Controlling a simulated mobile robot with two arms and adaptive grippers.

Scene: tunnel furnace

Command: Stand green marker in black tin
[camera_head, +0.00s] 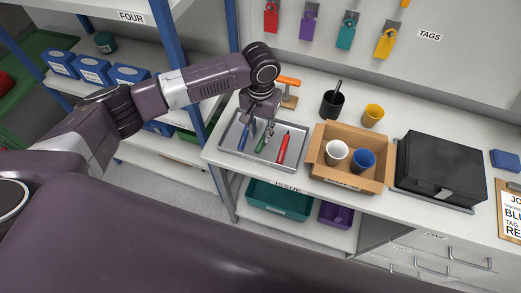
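The green marker (263,143) lies in a grey metal tray (232,139) on the bench, between a blue marker (243,136) and a red marker (284,147). My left gripper (261,126) points down over the tray, just above the far end of the green marker. Its fingers look spread apart with nothing held between them; whether they touch the marker is too small to tell. The black tin (331,106) stands upright behind the cardboard box, with a dark stick-like item leaning out of it. My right gripper is not in view.
A cardboard box (319,160) with a white cup (337,152) and a blue cup (362,160) is right of the tray. A yellow cup (373,114) stands beside the tin. An orange-topped stand (289,91) is behind the tray. A black case (440,168) sits further right.

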